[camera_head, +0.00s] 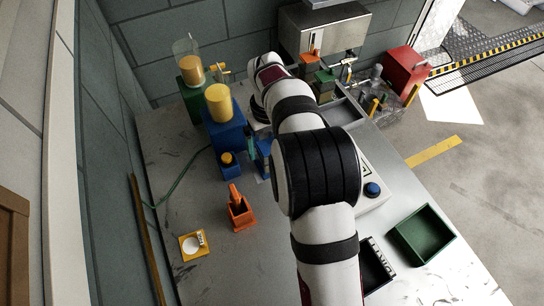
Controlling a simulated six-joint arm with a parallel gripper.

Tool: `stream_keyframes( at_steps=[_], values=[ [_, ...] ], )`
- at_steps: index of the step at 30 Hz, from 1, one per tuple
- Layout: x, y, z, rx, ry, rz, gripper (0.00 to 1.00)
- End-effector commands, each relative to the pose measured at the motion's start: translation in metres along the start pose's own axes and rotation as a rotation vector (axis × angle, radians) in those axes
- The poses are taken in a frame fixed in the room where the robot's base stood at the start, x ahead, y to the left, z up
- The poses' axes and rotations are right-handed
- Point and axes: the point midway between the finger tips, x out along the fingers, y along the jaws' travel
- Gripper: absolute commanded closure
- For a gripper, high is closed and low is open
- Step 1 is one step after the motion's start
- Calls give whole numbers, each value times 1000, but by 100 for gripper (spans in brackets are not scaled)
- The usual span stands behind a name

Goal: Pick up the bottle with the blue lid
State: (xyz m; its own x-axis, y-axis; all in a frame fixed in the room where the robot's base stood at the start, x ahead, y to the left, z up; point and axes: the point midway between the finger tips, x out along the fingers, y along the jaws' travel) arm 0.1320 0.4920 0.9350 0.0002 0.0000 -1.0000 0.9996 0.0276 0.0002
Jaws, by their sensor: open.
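I cannot make out a bottle with a blue lid for certain. A round blue cap-like piece (372,189) shows right of my arm, on a white flat-topped unit; it may be a knob. A blue upright thing (262,158) stands left of my arm, partly covered, and I cannot tell what it is. My arm rises from the bottom and reaches over the table toward the back wall. Its far end bends down near the back middle, and I cannot make out the gripper's fingers there.
A blue block with a yellow cylinder (218,103), a clear container (187,62) on a green block and an orange holder (240,211) stand on the left. A green tray (422,234) and red box (403,72) are right. The front left tabletop (225,275) is clear.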

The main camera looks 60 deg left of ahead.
Motion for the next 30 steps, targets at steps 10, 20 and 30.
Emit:
stream_keyframes(
  at_steps=[10,20,30],
  values=[
    [54,3,1,1,0,-1,0],
    [55,3,1,1,1,-1,23],
    [54,3,1,1,1,-1,85]
  ],
)
